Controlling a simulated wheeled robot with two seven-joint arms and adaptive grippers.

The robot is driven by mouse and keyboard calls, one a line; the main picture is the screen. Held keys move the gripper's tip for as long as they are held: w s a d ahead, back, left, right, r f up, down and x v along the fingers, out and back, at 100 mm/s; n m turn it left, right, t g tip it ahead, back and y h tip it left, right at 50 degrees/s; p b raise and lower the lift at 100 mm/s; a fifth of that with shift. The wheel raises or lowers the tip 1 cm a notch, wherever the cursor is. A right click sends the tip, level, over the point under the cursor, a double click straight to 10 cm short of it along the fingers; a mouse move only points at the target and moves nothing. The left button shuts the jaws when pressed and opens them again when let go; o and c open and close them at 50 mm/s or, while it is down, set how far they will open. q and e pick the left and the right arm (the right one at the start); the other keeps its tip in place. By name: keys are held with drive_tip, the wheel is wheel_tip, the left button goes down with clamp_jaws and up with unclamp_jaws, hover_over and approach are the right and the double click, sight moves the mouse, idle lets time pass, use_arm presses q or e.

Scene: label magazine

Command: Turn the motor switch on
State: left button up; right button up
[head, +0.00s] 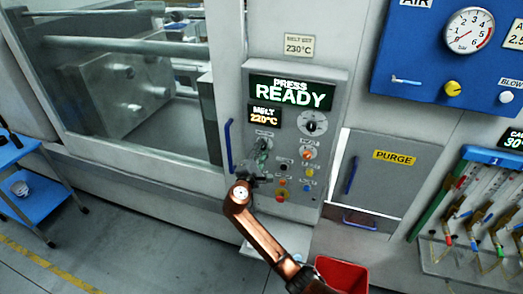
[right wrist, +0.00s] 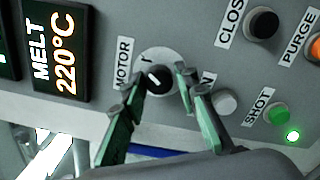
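The motor switch (right wrist: 157,78) is a round black knob with a white pointer line on a pale round plate, beside a MOTOR label (right wrist: 124,64). In the right wrist view the pointer slants up and to the left. My right gripper (right wrist: 163,80) has its two green-padded fingers apart, one on each side of the knob, with visible gaps. I cannot tell their exact depth from it. My left gripper is not in view.
Several buttons sit close by, including a green SHOT button (right wrist: 277,114) and a black CLOSE button (right wrist: 262,23). A blue door handle (head: 228,146) is just left of the panel. A red bin (head: 342,274) stands below, and a blue cart (head: 40,190) stands far left.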

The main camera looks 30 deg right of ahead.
drive_tip(key=o, duration=0.3)
drive_tip(key=v, duration=1.2)
